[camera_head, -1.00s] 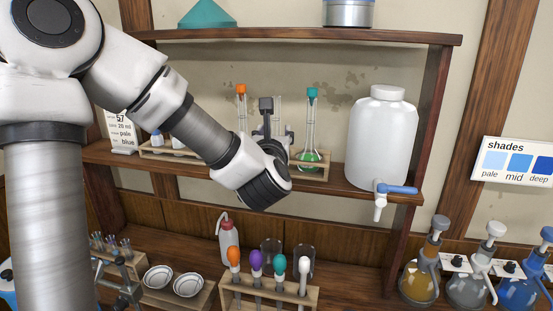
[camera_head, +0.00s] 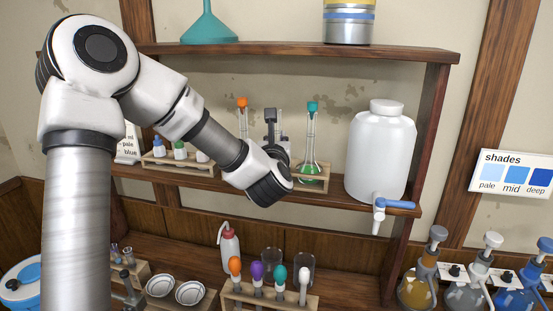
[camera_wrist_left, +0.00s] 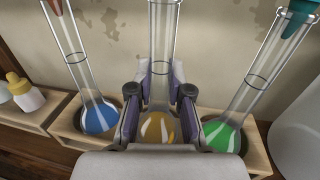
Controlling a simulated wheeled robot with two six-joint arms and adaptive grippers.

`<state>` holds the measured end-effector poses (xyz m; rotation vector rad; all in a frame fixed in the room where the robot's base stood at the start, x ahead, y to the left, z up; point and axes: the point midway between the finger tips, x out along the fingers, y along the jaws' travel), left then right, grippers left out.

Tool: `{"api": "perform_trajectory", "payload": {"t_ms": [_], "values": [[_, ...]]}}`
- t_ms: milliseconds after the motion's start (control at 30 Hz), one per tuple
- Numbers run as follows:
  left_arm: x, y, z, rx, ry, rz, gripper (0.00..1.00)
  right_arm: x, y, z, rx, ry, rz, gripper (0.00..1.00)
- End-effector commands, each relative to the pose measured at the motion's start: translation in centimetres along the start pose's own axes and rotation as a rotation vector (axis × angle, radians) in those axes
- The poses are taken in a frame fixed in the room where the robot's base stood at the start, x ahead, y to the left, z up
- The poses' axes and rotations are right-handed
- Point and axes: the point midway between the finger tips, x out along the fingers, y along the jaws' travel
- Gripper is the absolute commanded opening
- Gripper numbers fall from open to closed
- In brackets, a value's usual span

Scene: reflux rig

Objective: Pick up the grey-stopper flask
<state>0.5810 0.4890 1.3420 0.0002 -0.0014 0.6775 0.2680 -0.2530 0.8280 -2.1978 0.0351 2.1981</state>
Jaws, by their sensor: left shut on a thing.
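The middle flask, holding amber liquid (camera_wrist_left: 157,128), stands between a blue flask and a green flask in the wooden rack on the shelf. Its clear neck (camera_wrist_left: 163,45) rises between the fingers of my left gripper (camera_wrist_left: 161,100). That gripper is shut on the neck, just above the round body. The top of this flask is outside the wrist view, so its stopper does not show there. In the head view my left gripper (camera_head: 271,140) is at the middle of the rack, and my wrist hides the flask's lower part.
The orange-stoppered blue flask (camera_wrist_left: 97,112) and the teal-stoppered green flask (camera_wrist_left: 222,134) stand close on either side. A white jug (camera_head: 381,150) with a blue tap is to the right. The upper shelf (camera_head: 290,47) runs above.

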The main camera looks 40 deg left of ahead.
Motion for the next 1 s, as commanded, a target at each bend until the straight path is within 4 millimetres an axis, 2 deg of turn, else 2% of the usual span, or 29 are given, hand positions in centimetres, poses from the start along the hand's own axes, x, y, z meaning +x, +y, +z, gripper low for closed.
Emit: {"api": "perform_trajectory", "payload": {"t_ms": [200,367,700,800,1000], "values": [[0.0,0.0,0.1,0.0,0.001,0.0,0.0,0.1,0.0,0.0,0.0,0.0,0.0,0.52],[0.0,0.0,1.0,-0.001,-0.002,0.0,0.0,0.4,0.0,0.0,0.0,0.0,0.0,0.52],[0.0,0.0,4.9,-0.003,-0.003,0.0,0.0,1.5,0.0,0.0,0.0,0.0,0.0,0.52],[0.0,0.0,6.7,0.0,0.0,0.001,0.0,0.3,0.0,0.0,0.0,0.0,0.0,0.52],[0.0,0.0,8.9,0.0,0.001,0.0,0.0,-1.4,0.0,0.0,0.0,0.0,0.0,0.52]]}}
